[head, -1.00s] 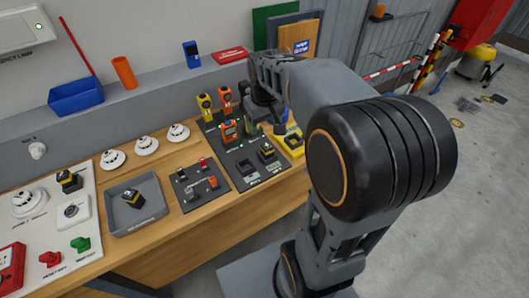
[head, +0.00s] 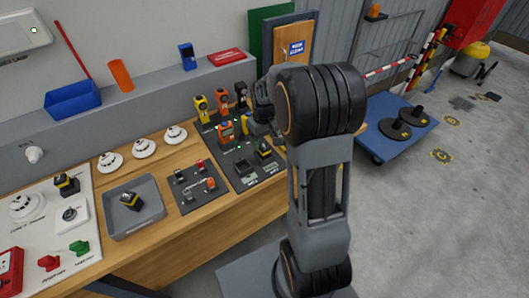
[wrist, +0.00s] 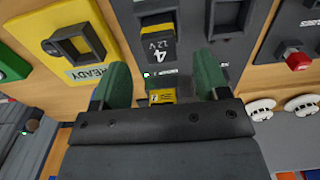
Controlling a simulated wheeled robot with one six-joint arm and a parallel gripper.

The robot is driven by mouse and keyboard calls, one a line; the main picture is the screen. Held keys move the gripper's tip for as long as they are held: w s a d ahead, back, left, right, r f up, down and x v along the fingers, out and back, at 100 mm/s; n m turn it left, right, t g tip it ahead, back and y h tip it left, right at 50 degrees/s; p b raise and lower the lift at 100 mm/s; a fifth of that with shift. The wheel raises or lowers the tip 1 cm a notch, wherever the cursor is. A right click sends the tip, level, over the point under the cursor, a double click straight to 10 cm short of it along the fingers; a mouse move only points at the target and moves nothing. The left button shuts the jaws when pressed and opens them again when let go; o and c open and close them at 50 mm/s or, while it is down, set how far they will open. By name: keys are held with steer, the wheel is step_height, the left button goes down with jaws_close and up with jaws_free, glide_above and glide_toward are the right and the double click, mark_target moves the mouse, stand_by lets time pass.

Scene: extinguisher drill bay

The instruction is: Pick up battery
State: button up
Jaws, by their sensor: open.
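A black-and-yellow battery (head: 264,151) sits in the dark charging dock on the bench. In the wrist view a battery (wrist: 158,42) marked "4 12V" sits in a dock slot just beyond my fingertips. My gripper (wrist: 163,82) is open, with its two green fingers apart and no battery between them. A small yellow-labelled part (wrist: 162,97) shows low between the fingers; I cannot tell what it belongs to. In the head view my arm hides most of the gripper. Another battery (head: 131,201) lies in a grey tray, and one more (head: 66,184) sits on the white panel.
An empty slot (wrist: 228,18) lies beside the battery. A yellow "READY" unit (wrist: 72,45) is close to the left finger. Several upright handheld devices (head: 222,104) stand behind the dock. A black board with clips (head: 195,184) lies left of it. A blue cart (head: 400,128) stands at right.

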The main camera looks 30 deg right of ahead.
mark_target(264, 146)
steer(key=shift+f+p, duration=0.55)
steer(key=shift+f, duration=1.9)
steer(key=c, duration=1.2)
